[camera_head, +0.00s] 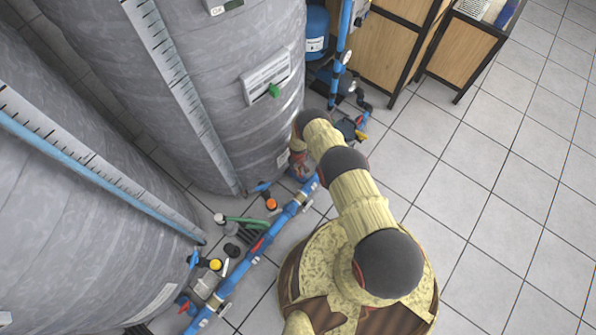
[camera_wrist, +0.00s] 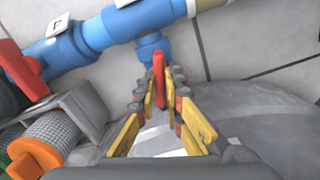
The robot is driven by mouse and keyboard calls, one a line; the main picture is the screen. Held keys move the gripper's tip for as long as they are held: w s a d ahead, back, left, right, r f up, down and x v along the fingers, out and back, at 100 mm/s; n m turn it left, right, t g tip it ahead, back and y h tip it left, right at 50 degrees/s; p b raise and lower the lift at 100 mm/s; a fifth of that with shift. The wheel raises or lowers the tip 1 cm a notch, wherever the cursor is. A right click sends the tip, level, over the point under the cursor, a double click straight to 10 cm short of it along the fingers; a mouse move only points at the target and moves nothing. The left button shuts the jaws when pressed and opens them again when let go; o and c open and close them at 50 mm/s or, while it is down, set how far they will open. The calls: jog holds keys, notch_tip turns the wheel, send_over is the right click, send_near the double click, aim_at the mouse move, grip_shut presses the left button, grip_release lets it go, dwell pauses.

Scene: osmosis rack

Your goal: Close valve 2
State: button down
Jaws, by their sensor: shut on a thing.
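In the wrist view, my gripper (camera_wrist: 160,90) has its yellow fingers closed around a narrow red valve handle (camera_wrist: 160,62). The handle sits below a short blue fitting (camera_wrist: 152,46) that branches from the blue pipe (camera_wrist: 110,30). No number shows on this valve, so I cannot tell from the label whether it is valve 2. Another red handle (camera_wrist: 22,68) is on the pipe at the left, near a small white label (camera_wrist: 57,25). In the head view, my arm reaches down beside the grey tank (camera_head: 225,90), and the held handle cannot be made out.
An orange-capped fitting (camera_wrist: 38,158) and a grey block (camera_wrist: 80,112) lie left of my gripper. A second grey tank (camera_head: 80,200) stands at the left. The blue pipe (camera_head: 240,268) runs along the floor. Wooden cabinets (camera_head: 385,45) stand behind. The tiled floor (camera_head: 500,190) at right is clear.

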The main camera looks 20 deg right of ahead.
jog(key=m, duration=1.4)
dwell(0.5)
jog(key=c, duration=1.9)
grip_release()
notch_tip(320, 180, up, 12)
